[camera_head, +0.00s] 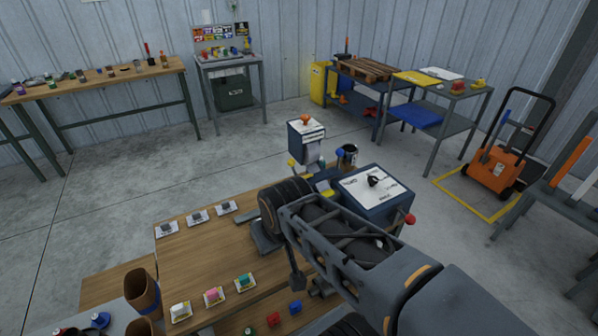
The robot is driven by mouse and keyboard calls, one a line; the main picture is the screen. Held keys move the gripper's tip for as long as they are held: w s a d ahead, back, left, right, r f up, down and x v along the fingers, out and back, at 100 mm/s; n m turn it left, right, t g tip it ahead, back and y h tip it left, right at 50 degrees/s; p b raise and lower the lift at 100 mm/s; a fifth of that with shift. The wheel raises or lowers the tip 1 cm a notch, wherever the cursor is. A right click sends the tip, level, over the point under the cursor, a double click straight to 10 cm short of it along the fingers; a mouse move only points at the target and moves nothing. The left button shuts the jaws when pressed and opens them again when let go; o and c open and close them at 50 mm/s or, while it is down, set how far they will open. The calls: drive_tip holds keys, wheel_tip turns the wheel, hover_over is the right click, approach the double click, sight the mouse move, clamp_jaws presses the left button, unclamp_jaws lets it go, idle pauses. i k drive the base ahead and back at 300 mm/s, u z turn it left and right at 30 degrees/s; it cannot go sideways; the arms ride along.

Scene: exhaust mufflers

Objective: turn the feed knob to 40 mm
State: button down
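A dark blue machine box (385,206) stands right of centre, with a white panel (362,190) on its sloped top. A black knob (374,181) sits on that panel, with small dark markings around it. The markings are too small to read, so I cannot tell its setting or whether it is the feed knob. My arm reaches from the lower right towards the wooden table, in front of the box's lower part. My gripper (297,281) appears to point down past the wrist, left of and below the knob and apart from it. Its fingers are mostly hidden.
A red ball-ended handle (410,219) sticks out at the box's right. A smaller box (306,139) with an orange knob stands behind it. The wooden table (195,258) holds cards with small parts; brown cups (142,291) stand at its left. Concrete floor is open behind.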

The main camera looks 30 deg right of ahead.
sight(373, 181)
drive_tip(key=z, duration=3.25)
drive_tip(key=i, duration=1)
drive_tip(key=u, duration=2.95)
